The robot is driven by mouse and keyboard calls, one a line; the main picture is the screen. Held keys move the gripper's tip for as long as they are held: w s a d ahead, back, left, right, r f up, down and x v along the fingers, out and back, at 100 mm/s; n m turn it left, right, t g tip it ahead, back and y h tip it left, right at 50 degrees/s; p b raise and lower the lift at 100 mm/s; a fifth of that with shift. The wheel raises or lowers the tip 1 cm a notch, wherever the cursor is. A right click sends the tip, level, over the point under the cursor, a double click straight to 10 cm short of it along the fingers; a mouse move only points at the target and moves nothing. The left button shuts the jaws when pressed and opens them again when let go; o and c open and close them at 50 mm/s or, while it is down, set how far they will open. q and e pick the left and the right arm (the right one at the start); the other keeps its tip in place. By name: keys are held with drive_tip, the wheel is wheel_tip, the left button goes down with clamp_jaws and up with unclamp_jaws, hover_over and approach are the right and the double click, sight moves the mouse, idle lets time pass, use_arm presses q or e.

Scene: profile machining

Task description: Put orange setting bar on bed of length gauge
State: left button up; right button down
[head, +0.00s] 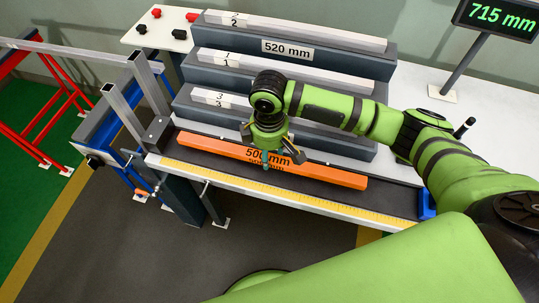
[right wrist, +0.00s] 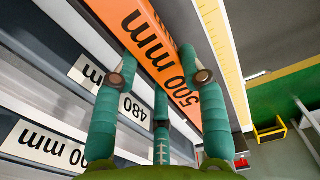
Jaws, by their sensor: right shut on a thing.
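The orange setting bar (head: 320,174), marked 500 mm, lies lengthwise along the dark bed of the length gauge (head: 390,200), behind its yellow scale. I cannot tell whether the bar touches the bed or is held just above it. My right gripper (head: 270,156) is over the bar's middle, pointing down, and is shut on it. In the right wrist view the gripper's teal fingers (right wrist: 160,82) are around the orange bar (right wrist: 150,40), covering part of its label. My left gripper is not in view.
A display (head: 499,20) reads 715 mm. Square profiles (head: 150,82) stand at left.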

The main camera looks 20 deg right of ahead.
sight(270, 155)
drive_tip(key=shift+f, duration=1.25)
drive_tip(key=shift+f, duration=0.1)
drive_tip(key=c, duration=0.7)
unclamp_jaws()
drive_tip(key=shift+f, duration=0.1)
wheel_tip(270, 155, up, 12)
drive_tip(key=b, duration=0.1)
drive_tip(key=shift+b, duration=0.35)
